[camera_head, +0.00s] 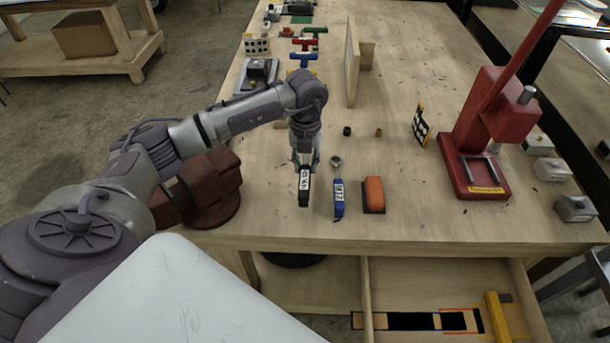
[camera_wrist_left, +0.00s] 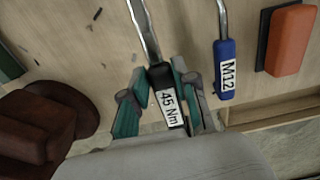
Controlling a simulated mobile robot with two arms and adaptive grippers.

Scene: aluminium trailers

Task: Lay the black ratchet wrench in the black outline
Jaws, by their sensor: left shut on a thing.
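My left gripper (camera_head: 305,160) points down over the front of the workbench and is shut on the black ratchet wrench (camera_head: 304,190). In the left wrist view the wrench's black handle (camera_wrist_left: 167,95), with a white "45 Nm" label, lies between the teal finger pads of the gripper (camera_wrist_left: 163,88). Its metal shaft runs up out of that view. I cannot tell whether the wrench touches the bench top. A black outline (camera_head: 410,321) shows on the floor of the open drawer below the bench's front edge. My right gripper is not in view.
A blue "M12" wrench (camera_head: 339,200) and an orange-and-black block (camera_head: 374,194) lie just right of the held wrench. A brown vise (camera_head: 205,190) stands left, a red press (camera_head: 480,150) right. The drawer (camera_head: 440,275) also holds a red outline and a yellow tool (camera_head: 497,318).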

